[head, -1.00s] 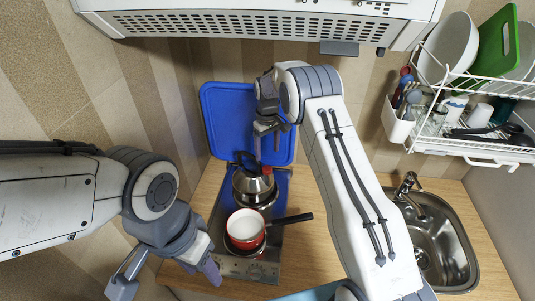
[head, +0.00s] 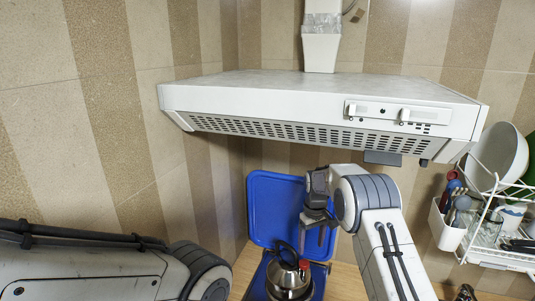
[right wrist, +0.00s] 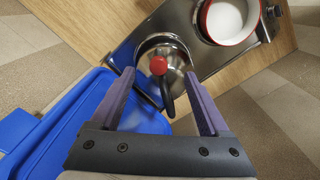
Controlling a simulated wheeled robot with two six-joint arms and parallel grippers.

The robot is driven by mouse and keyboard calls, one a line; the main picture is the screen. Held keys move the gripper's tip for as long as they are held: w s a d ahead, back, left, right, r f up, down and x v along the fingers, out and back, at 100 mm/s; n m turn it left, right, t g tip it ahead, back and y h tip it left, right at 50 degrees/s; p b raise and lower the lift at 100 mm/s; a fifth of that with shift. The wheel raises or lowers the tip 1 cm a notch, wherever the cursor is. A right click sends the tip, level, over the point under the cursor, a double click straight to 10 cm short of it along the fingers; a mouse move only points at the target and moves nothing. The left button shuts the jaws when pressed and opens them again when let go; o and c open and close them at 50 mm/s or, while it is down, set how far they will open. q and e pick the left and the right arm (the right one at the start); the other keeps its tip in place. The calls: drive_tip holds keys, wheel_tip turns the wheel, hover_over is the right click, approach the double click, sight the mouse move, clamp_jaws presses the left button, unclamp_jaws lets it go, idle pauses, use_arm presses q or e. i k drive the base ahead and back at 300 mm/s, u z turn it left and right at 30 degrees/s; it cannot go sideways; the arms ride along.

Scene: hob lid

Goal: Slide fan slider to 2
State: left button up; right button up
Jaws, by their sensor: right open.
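The range hood (head: 300,105) spans the upper middle of the head view. Its front panel at the right end carries small slider controls: one pale knob (head: 352,110) at the left and another (head: 405,114) further right, with small marks below. Which is the fan slider, and its exact setting, I cannot tell. My right gripper (head: 318,232) is below the hood, in front of the blue lid and clear of the controls. In the right wrist view its fingers (right wrist: 160,100) are apart with nothing gripped. My left arm shows at lower left; its gripper is out of frame.
The upright blue hob lid (head: 272,200) stands against the wall. A kettle (head: 288,280) with a red knob sits on the hob under my right gripper. A red-rimmed pot (right wrist: 228,20) is beside it. A dish rack (head: 490,240) hangs at the right.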

sight(406, 112)
drive_tip(key=k, duration=0.9)
drive_tip(key=u, duration=0.05)
